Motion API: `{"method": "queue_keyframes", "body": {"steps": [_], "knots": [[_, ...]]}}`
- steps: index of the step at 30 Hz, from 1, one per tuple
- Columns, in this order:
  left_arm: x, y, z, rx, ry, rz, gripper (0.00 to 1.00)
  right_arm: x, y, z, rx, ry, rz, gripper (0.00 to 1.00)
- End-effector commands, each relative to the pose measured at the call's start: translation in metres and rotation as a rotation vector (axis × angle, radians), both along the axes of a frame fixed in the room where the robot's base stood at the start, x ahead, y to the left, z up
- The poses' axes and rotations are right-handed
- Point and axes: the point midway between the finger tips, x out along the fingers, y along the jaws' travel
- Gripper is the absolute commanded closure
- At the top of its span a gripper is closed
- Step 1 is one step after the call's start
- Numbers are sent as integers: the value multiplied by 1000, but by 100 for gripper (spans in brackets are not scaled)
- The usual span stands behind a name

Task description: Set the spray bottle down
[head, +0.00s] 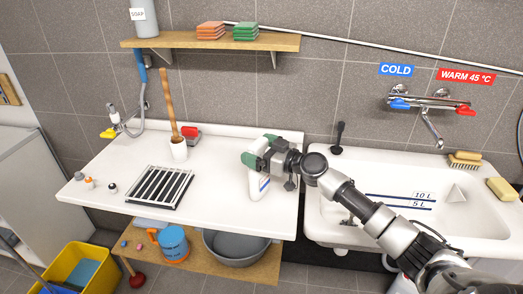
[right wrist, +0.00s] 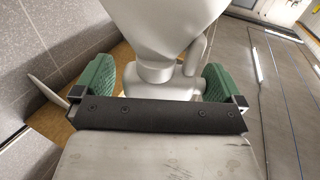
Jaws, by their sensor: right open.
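The white spray bottle (head: 257,188) with a blue-marked label stands upright on the white counter (head: 225,215), near the right end close to the sink. My right gripper (head: 259,153) is at its upper part and hides the top in the head view. In the right wrist view the bottle (right wrist: 160,30) shows between the green finger pads of the right gripper (right wrist: 157,82). The jaws are open, with a visible gap on each side of the bottle's neck. My left gripper is not in view.
The sink (head: 470,220) lies right. A shelf (head: 215,42) hangs above. The counter between grid and bottle is clear.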

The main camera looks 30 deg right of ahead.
Motion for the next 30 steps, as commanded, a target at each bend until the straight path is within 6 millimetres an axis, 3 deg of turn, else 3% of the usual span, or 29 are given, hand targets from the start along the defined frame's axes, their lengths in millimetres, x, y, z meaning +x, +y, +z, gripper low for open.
{"method": "queue_keyframes", "body": {"steps": [5,18,24,30], "knots": [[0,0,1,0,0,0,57,-5,-4,0,-2,1,-1,0],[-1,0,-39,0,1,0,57,-82,-47,-3,-4,2,1,0],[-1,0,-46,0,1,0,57,-99,-58,0,1,2,1,0],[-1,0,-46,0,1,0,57,-104,-61,3,0,1,0,0]]}}
